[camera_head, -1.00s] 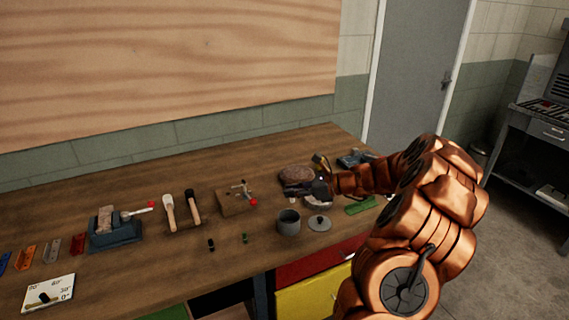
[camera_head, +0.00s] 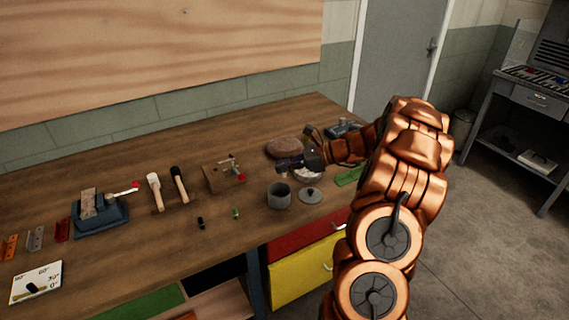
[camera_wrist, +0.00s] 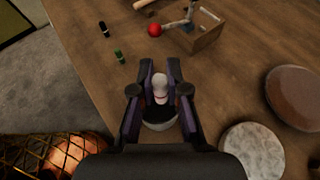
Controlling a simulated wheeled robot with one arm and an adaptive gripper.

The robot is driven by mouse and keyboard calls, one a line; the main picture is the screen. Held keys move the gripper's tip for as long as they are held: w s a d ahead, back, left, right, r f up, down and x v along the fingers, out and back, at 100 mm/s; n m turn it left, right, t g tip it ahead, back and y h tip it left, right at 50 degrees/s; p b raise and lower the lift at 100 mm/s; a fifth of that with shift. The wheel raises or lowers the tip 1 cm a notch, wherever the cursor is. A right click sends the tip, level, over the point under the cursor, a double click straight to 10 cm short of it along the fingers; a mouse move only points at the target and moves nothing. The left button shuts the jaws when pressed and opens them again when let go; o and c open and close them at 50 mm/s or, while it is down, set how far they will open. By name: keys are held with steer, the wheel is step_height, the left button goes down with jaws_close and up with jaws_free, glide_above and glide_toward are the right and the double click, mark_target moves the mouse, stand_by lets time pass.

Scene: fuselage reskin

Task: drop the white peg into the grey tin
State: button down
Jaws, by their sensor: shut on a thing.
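My gripper (camera_wrist: 160,90) is shut on the white peg (camera_wrist: 160,84), which stands between the fingertips in the wrist view. In the head view my gripper (camera_head: 287,164) appears just above and behind the tin. The peg is not clear there, and its exact height over the tin cannot be told.
A green peg (camera_head: 236,213) and a black peg (camera_head: 201,223) stand left of the tin. A wooden block (camera_head: 223,178) with a red-knobbed lever is behind them. A brown round pad (camera_head: 284,147) and a pale round dish (camera_wrist: 252,150) lie nearby.

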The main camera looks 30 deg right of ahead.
steer(key=shift+f+b, duration=0.4)
steer(key=shift+f, duration=0.45)
steer(key=c, duration=1.1)
jaws_free()
steer(key=v, duration=1.2)
steer(key=shift+s+a, duration=0.1)
